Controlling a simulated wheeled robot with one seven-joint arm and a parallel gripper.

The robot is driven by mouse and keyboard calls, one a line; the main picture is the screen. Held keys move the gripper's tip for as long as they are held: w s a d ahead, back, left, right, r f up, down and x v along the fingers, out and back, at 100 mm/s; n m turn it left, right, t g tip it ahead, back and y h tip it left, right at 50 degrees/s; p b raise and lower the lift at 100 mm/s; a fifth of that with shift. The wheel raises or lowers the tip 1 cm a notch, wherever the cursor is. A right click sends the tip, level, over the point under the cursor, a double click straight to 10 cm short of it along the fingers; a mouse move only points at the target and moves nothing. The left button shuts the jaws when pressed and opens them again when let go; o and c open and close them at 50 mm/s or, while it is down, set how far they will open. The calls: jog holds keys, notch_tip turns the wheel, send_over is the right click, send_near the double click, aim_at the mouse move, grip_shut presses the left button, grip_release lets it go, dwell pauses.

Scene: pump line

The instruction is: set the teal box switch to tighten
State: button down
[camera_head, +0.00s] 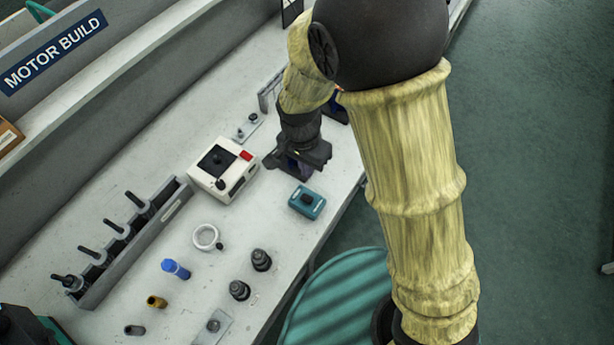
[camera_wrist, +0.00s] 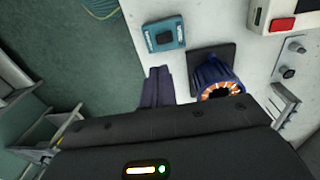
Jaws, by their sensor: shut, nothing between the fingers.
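The teal box (camera_head: 307,202) sits on the light bench near its right edge, with a small dark switch on its top. It also shows in the wrist view (camera_wrist: 152,42), at top centre, with pale strips on either side of the switch. The switch's setting is too small to read. My gripper (camera_wrist: 157,72) is shut and empty, its dark fingers together just below the box in the wrist view, apart from it. In the head view my wrist hides the fingers, above the box in the picture.
A blue motor part (camera_wrist: 222,76) with orange windings stands on a dark plate beside my fingers. A white box (camera_head: 222,172) with a red button, a grey rack (camera_head: 150,225) and several small parts share the bench. The bench edge drops to green floor.

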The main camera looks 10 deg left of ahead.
jog(key=shift+r, duration=0.55)
jog(key=d+r+n+t, duration=0.1)
jog(key=d+r, duration=0.3)
jog(key=d, duration=0.9)
jog(key=d+r+n+t, duration=0.1)
jog(key=d+r, duration=0.3)
jog(key=d, duration=0.9)
jog(key=shift+n+t+y, duration=0.4)
jog(key=shift+n, duration=0.5)
jog(key=shift+a+r, duration=0.1)
